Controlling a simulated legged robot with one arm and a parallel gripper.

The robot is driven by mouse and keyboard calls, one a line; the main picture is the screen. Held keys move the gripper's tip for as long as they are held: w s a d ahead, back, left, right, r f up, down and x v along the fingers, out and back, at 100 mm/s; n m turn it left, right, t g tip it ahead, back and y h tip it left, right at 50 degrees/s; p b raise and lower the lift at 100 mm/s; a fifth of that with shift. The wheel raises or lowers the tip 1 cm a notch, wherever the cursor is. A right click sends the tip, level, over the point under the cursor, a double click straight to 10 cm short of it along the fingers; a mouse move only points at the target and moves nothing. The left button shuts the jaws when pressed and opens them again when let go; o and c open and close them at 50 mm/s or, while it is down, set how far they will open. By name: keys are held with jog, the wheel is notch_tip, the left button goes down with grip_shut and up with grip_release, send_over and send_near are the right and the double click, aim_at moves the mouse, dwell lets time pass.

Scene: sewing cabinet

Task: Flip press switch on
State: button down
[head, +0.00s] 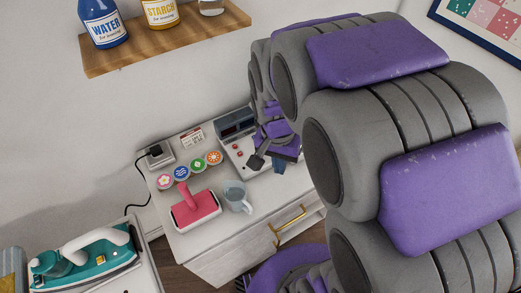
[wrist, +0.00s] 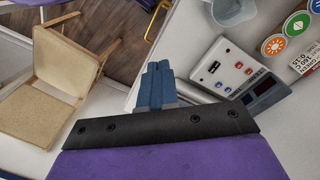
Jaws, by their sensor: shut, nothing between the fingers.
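A white control box (head: 238,150) with a dark display and small red controls stands on the white cabinet top, partly hidden by my arm. In the head view my gripper (head: 287,160) is at the right side of the box. I cannot tell whether it touches the box.
A pink-handled press (head: 196,208), a grey mug (head: 237,196), round coloured badges (head: 181,173) and a small corded box (head: 158,154) crowd the cabinet top. A teal iron (head: 85,258) stands at lower left. A shelf with bottles (head: 165,45) hangs above. A chair (wrist: 50,85) stands beyond.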

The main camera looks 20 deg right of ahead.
jog(key=w+a+f+m+p, duration=0.1)
jog(key=w+f+m+p, duration=0.1)
jog(key=w, duration=0.6)
jog(key=w+f+m+t+p, duration=0.1)
jog(key=w+f+m, duration=0.3)
jog(key=w, duration=0.5)
jog(key=shift+a+m+h+p, duration=0.35)
jog(key=shift+m+h+p, duration=0.05)
jog(key=shift+m, duration=0.4)
jog(key=f+b, duration=0.1)
jog(key=f, duration=0.3)
jog(key=d+f+b, duration=0.1)
jog(key=f, duration=0.4)
jog(key=d+f+b, duration=0.1)
jog(key=f, duration=0.4)
jog(key=shift+w, duration=0.15)
jog(key=shift+r, duration=0.1)
